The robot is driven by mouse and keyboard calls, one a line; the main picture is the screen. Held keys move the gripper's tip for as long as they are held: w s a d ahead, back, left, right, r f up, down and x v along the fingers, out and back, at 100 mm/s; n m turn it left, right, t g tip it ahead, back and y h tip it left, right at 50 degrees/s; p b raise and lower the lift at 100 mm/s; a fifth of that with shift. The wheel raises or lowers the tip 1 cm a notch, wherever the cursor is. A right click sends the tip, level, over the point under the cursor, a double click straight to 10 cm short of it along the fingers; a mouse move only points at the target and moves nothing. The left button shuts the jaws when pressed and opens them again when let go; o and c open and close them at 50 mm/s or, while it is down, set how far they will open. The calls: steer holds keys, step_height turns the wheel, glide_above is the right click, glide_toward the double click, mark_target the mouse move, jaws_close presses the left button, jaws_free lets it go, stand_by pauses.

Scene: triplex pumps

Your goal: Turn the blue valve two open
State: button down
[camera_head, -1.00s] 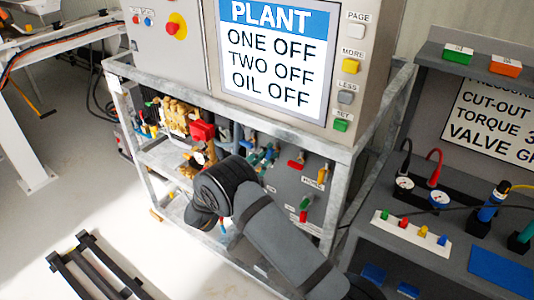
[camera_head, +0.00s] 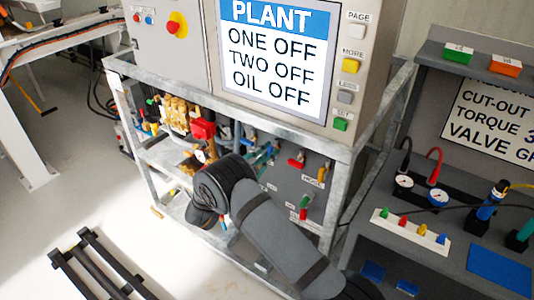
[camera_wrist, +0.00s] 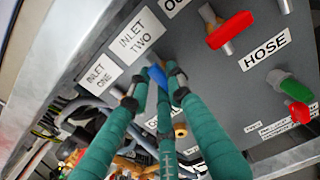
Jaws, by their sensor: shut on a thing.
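The blue valve (camera_wrist: 157,76) is on the grey panel below the "INLET TWO" label in the wrist view. Only part of its blue handle shows between the fingertips. In the head view the teal fingers of my gripper (camera_head: 264,153) reach to the panel inside the frame under the screen. My dark arm hides part of the panel there. The screen (camera_head: 275,55) reads "ONE OFF, TWO OFF, OIL OFF".
A red-handled valve (camera_wrist: 230,30) is right of the blue valve. A green and red valve (camera_wrist: 290,86) is below the "HOSE" label (camera_wrist: 264,50). A metal frame edge (camera_wrist: 75,50) runs along the left. Hoses and brass fittings crowd the lower left.

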steer(key=c, duration=1.7)
jaws_free()
steer(key=shift+o, duration=0.7)
steer(key=v, duration=1.2)
steer(key=x, duration=1.2)
